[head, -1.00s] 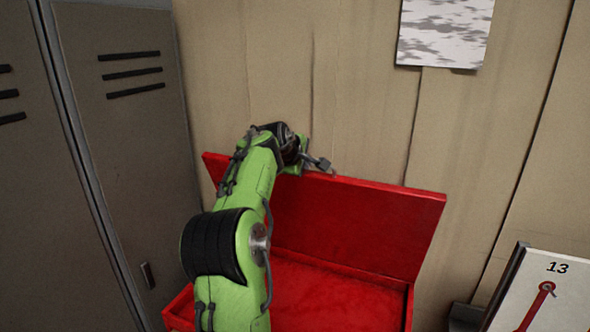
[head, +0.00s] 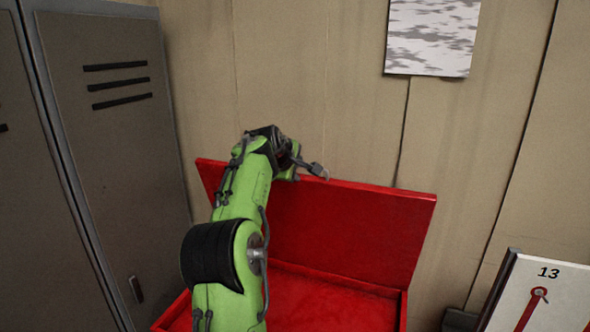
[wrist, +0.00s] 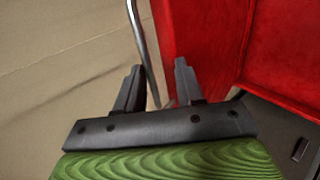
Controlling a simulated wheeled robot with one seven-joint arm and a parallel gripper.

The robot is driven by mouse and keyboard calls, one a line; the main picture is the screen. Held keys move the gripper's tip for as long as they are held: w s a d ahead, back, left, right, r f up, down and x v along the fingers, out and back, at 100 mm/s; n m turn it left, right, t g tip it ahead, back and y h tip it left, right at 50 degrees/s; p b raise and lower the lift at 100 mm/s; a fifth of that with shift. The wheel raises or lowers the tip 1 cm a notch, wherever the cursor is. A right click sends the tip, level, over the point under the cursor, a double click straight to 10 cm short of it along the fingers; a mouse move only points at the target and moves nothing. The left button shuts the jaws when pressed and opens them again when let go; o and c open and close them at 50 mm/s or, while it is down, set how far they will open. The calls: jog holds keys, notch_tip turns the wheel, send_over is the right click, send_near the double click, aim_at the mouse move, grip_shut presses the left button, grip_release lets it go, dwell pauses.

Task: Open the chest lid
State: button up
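The red chest (head: 405,312) stands against the wall with its inside showing. Its red lid (head: 350,225) is raised, standing up steeply at the back. My gripper (head: 318,171) is at the lid's top edge, left of the middle. In the wrist view, my gripper's two fingers (wrist: 160,72) are apart. A thin metal bar (wrist: 142,45), which looks like the lid's handle, runs in the gap close to the left finger. The red lid (wrist: 200,50) is just right of it. I cannot tell whether the bar touches a finger. My arm hides the chest's left part.
Grey lockers (head: 110,130) stand close on the left. The beige panelled wall (head: 290,80) is right behind the lid, with a poster (head: 432,38) on it. A white board marked 13 (head: 545,295) stands at the lower right.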

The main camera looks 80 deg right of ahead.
jog(key=shift+a, duration=0.1)
jog(key=b+v, duration=0.3)
jog(key=v, duration=1.2)
jog(key=shift+a+r, duration=0.2)
jog(key=shift+a, duration=0.05)
jog(key=shift+f, duration=0.1)
